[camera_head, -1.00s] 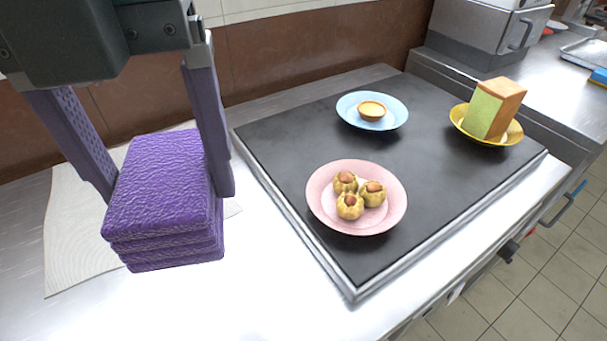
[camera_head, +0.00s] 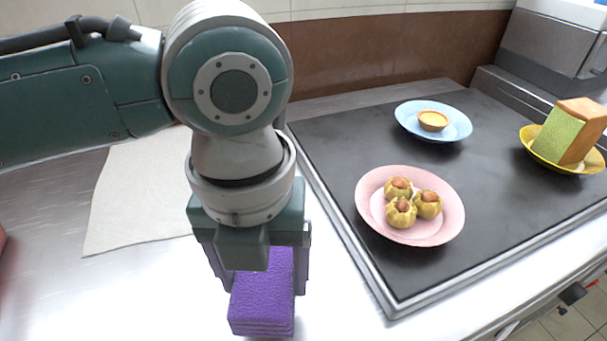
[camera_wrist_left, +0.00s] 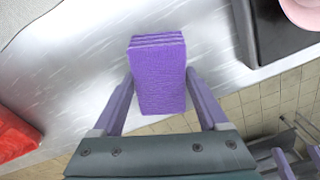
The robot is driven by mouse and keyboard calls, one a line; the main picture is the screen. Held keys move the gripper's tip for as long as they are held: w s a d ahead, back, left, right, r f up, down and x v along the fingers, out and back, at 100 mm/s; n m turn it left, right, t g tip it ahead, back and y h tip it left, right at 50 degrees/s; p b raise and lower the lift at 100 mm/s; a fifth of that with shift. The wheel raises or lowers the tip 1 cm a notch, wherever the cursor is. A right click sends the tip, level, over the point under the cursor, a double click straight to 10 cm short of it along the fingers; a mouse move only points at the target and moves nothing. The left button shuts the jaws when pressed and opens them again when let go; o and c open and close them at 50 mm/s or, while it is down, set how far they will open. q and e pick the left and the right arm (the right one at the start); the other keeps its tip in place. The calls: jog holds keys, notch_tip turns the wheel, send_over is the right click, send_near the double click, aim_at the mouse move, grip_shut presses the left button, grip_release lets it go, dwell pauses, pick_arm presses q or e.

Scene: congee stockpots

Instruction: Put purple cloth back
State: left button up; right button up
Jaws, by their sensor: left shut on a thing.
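The purple cloth (camera_head: 264,294) is a folded, layered block near the front of the steel counter in the head view. My left gripper (camera_head: 262,272) is shut on it, one finger on each side. In the left wrist view the purple cloth (camera_wrist_left: 158,76) sits between the two finger tips of the left gripper (camera_wrist_left: 158,90), with steel counter beyond it. I cannot tell whether the cloth touches the counter.
A pale mat (camera_head: 140,190) lies on the counter at left. A black griddle (camera_head: 400,265) at right bears a pink plate (camera_head: 450,222) with 3 buns, a blue plate (camera_head: 458,126) with a tart and a yellow plate (camera_head: 560,168) with a green-orange block. A red object (camera_wrist_left: 14,134) is at left in the wrist view.

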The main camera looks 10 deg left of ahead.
pick_arm(q)
jog(key=shift+f, duration=1.25)
jog(key=shift+f, duration=0.1)
jog(key=o, duration=1.2)
